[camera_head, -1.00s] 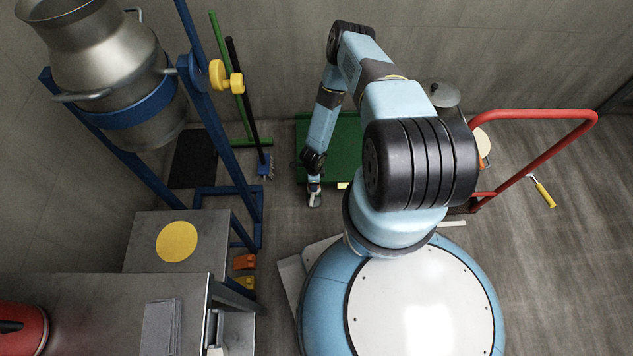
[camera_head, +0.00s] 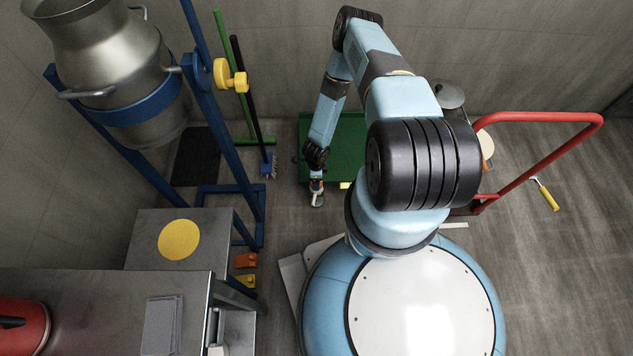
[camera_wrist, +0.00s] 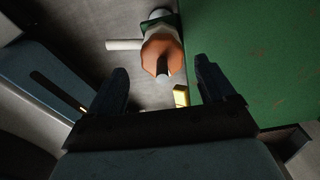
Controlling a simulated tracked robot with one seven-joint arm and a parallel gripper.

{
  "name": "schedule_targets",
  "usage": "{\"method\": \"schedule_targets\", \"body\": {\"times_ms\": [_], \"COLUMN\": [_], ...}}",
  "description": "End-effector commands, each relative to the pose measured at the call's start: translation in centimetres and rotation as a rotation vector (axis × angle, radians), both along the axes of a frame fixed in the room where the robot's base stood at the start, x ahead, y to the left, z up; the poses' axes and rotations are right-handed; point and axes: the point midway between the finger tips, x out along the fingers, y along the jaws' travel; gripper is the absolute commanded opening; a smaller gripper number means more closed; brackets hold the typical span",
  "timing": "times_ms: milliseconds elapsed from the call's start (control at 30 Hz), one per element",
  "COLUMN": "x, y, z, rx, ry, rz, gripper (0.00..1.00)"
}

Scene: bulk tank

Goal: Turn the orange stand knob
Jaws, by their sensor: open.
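The blue stand (camera_head: 201,125) at the left holds a tilted metal can (camera_head: 112,60). The knob (camera_head: 231,76) on its right upright looks yellow, not orange, in the head view. My gripper (camera_wrist: 160,70) is open and empty in the wrist view. Between and beyond its fingers is an orange many-sided part (camera_wrist: 161,54) with a pale rod and a grey stub; I cannot tell what it belongs to. In the head view my gripper end (camera_head: 316,194) is low by the green deck, well right of and below the yellow knob.
A green cart deck (camera_head: 330,165) with a red handle (camera_head: 535,116) lies under and right of my arm. A steel table (camera_head: 150,240) stands at left. A yellow-handled tool (camera_head: 546,196) lies on open floor.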

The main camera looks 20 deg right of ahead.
Motion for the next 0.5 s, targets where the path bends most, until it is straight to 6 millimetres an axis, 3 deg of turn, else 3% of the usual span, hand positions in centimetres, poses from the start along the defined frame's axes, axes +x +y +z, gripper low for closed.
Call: {"method": "schedule_targets", "body": {"times_ms": [300, 500], "x": [0.0, -0.2], "y": [0.0, 0.0], "z": [5.7, 8.4], "rx": [0.001, 0.001], "ry": [0.0, 0.002], "rz": [0.0, -0.001], "gripper": [0.83, 0.83]}}
